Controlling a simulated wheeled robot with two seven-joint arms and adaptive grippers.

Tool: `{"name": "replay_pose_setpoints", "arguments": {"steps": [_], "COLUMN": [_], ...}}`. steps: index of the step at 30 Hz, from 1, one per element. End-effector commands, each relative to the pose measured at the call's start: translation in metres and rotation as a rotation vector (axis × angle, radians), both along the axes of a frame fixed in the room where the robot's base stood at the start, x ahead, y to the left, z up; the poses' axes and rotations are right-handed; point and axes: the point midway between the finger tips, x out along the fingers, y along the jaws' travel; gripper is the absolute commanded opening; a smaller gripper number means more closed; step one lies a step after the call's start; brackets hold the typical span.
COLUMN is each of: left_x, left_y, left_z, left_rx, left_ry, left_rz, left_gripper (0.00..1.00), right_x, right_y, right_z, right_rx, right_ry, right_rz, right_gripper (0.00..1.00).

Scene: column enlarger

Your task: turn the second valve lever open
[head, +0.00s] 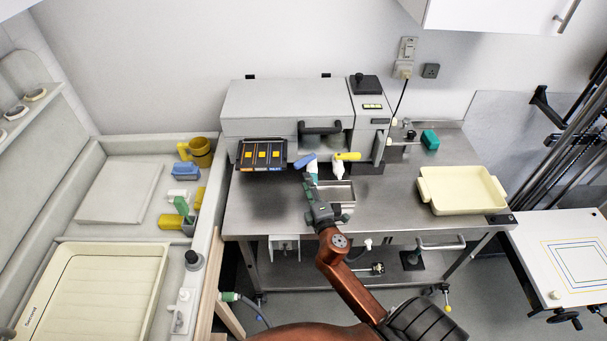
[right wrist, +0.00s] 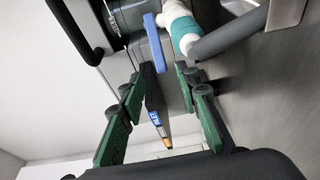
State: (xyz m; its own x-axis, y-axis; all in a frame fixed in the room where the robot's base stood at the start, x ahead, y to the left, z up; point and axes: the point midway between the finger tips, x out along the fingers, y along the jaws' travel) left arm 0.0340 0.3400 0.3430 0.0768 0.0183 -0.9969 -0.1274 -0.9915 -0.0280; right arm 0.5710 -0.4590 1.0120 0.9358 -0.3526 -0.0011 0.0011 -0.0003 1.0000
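Two valve levers stand at the front of the grey machine: a blue lever (head: 304,162) on the left and a yellow lever (head: 348,156) on the right. I cannot tell which counts as second. Each sits on a pale valve body. In the right wrist view, the blue lever (right wrist: 155,42) lies just beyond my fingers, beside a white and teal valve body (right wrist: 182,32). My right gripper (head: 313,190) is just in front of the blue lever. My left gripper is out of view.
The machine (head: 285,103) stands at the back of a steel table (head: 390,205). A steel basin (head: 340,190) lies below the valves. A cream tray (head: 462,190) is on the right. A counter with a mug (head: 201,152) and small items is on the left.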

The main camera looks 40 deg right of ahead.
Motion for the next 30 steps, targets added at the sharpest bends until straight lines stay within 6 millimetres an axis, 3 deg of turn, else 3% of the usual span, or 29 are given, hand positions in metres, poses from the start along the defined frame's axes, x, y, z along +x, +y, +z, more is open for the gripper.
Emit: {"name": "replay_pose_setpoints", "arguments": {"steps": [6,14,17,23,27,30], "left_x": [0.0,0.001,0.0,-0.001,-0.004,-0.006], "left_y": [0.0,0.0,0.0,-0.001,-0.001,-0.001], "left_z": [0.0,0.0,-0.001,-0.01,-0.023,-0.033], "left_rx": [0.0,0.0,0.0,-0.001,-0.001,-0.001], "left_ry": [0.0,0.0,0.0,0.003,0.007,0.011], "left_rz": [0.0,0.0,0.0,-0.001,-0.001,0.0], "left_gripper": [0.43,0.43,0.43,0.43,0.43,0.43], "right_x": [-0.017,-0.018,-0.016,0.014,0.053,0.081], "right_y": [0.007,0.007,0.007,0.003,0.006,0.017], "right_z": [0.0,0.0,-0.001,-0.026,-0.053,-0.063], "right_rx": [0.001,0.0,0.001,0.027,0.054,0.06], "right_ry": [0.0,0.0,0.001,0.03,0.068,0.087], "right_rz": [0.001,0.001,-0.004,-0.105,-0.262,-0.393], "right_gripper": [0.3,0.3,0.24,0.1,0.01,0.0]}}
